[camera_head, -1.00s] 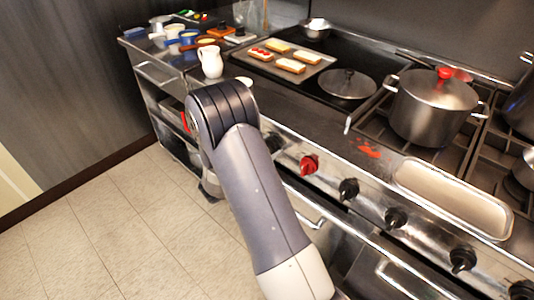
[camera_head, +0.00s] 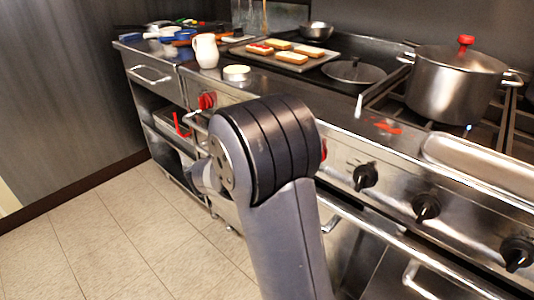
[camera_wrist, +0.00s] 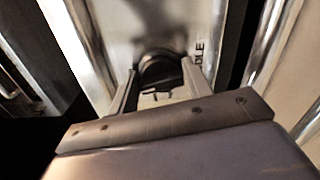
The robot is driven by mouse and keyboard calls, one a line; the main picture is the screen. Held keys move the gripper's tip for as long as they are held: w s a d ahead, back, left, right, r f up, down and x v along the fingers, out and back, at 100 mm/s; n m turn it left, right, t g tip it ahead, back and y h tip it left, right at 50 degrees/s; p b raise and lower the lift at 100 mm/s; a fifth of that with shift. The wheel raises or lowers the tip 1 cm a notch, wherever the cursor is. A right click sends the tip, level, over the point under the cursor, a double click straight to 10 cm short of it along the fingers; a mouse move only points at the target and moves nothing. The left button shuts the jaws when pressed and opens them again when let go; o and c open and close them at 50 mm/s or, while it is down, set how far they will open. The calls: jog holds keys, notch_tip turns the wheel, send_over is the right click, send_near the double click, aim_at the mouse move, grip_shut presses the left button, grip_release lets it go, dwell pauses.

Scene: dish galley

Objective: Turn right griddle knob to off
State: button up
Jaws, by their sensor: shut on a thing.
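In the wrist view a dark round knob (camera_wrist: 160,72) sits on the shiny steel front panel, between the fingers of my gripper (camera_wrist: 160,86). The fingers are shut on its sides. The knob's pointer direction is hard to make out. In the head view my arm hides the gripped knob and my gripper. A red knob (camera_head: 206,100) shows on the panel left of my arm, and part of another red knob (camera_head: 323,150) shows right of it.
Several black knobs (camera_head: 365,178) continue to the right along the panel, above an oven handle (camera_head: 412,277). A white jug (camera_head: 205,50) stands at the left. Floor at left is clear.

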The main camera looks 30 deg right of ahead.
jog(key=shift+f+m+b, duration=0.2)
jog(key=shift+m+b, duration=0.9)
jog(key=shift+b, duration=0.5)
jog(key=shift+r, duration=0.1)
jog(key=o, duration=1)
jog(key=p+v, duration=0.1)
jog(key=v, duration=0.9)
jog(key=shift+s+a+p, duration=0.2)
jog(key=shift+a+p, duration=0.1)
jog(key=shift+a, duration=0.05)
